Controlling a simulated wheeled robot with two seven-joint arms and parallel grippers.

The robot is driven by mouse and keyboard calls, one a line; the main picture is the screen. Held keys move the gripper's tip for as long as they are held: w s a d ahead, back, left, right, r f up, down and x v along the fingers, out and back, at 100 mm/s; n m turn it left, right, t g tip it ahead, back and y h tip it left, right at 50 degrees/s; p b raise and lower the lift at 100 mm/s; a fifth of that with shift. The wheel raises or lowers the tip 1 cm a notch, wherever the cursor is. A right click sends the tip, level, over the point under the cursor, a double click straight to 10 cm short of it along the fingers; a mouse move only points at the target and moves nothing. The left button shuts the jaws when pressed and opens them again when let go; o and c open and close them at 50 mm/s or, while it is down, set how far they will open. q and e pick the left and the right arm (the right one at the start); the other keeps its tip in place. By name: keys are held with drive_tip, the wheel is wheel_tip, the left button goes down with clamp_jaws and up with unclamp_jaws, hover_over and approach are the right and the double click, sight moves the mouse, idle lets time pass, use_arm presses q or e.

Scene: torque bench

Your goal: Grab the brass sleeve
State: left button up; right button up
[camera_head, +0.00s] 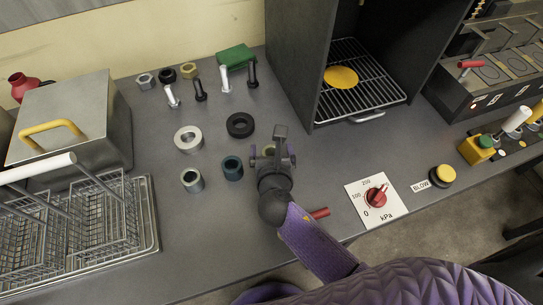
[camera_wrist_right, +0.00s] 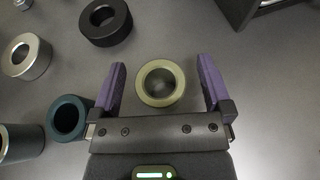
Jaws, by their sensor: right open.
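The brass sleeve (camera_wrist_right: 142,84) is a short, dull yellow tube standing upright on the grey bench, its round opening facing the right wrist camera. My right gripper (camera_wrist_right: 163,78) is open, with one purple finger on each side of it and visible gaps between. In the head view my right gripper (camera_head: 272,160) is over the bench, and only a yellowish edge of the sleeve (camera_head: 268,149) shows behind it. The sleeve's lower part is hidden there. My left gripper is not in view.
A dark teal sleeve (camera_head: 232,168) and a steel sleeve (camera_head: 192,180) stand to the left. A black ring (camera_head: 240,125) and a silver ring (camera_head: 188,139) lie farther back. A dark open cabinet (camera_head: 296,80) stands behind right. A wire rack (camera_head: 150,220) is at left.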

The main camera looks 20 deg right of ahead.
clamp_jaws()
idle(0.3)
